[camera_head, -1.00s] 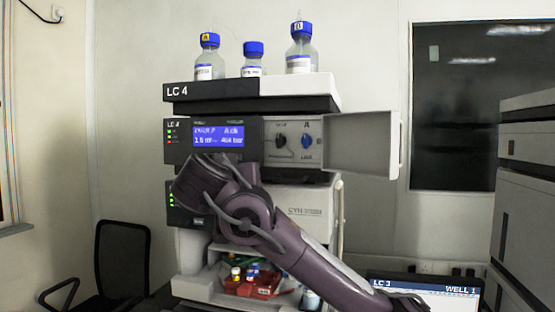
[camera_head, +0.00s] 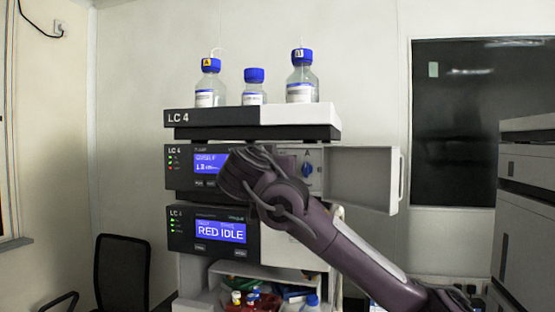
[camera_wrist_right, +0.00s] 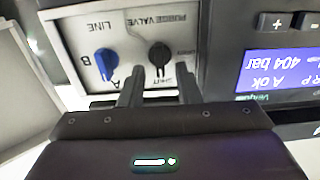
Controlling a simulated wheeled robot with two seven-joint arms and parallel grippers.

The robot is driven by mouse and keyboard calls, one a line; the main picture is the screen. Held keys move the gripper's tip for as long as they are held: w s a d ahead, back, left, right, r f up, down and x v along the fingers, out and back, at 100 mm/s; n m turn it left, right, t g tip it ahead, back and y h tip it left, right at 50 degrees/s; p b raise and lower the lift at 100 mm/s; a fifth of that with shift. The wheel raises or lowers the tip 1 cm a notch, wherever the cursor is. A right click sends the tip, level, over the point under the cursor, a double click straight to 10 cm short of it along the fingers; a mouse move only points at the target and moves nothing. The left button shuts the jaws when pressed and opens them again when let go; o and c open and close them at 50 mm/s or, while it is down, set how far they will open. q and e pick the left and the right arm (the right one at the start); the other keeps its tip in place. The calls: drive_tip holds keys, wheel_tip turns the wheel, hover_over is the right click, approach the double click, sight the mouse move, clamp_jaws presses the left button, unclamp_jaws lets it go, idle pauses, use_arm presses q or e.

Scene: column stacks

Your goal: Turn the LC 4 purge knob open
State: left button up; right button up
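The LC 4 purge valve knob is black (camera_wrist_right: 159,54) and sits on the grey panel in the right wrist view, which shows it upside down. My right gripper (camera_wrist_right: 160,68) is open, with its two fingers on either side of the knob's line and the tips close to the panel. I cannot tell whether they touch the knob. In the head view my right arm (camera_head: 275,195) covers the purge knob and its own fingertips. The blue line knob (camera_wrist_right: 105,63) is beside the purge knob; it also shows in the head view (camera_head: 306,170). My left gripper is not in view.
The opened panel door (camera_head: 360,177) stands out to the right of the knobs; it is at the left in the wrist view (camera_wrist_right: 25,85). The LC 4 display (camera_head: 205,165) is left of the arm. Bottles (camera_head: 302,80) stand on top. Another stack (camera_head: 525,190) is at far right.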

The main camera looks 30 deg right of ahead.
clamp_jaws()
idle(0.3)
drive_tip(key=n+b, duration=0.2)
drive_tip(key=n, duration=0.3)
drive_tip(key=n+b, duration=0.2)
drive_tip(key=n, duration=0.3)
drive_tip(key=w+a+f+n+b, duration=0.1)
drive_tip(key=n+b, duration=0.1)
drive_tip(key=n, duration=0.3)
drive_tip(key=shift+n, duration=0.4)
idle(0.4)
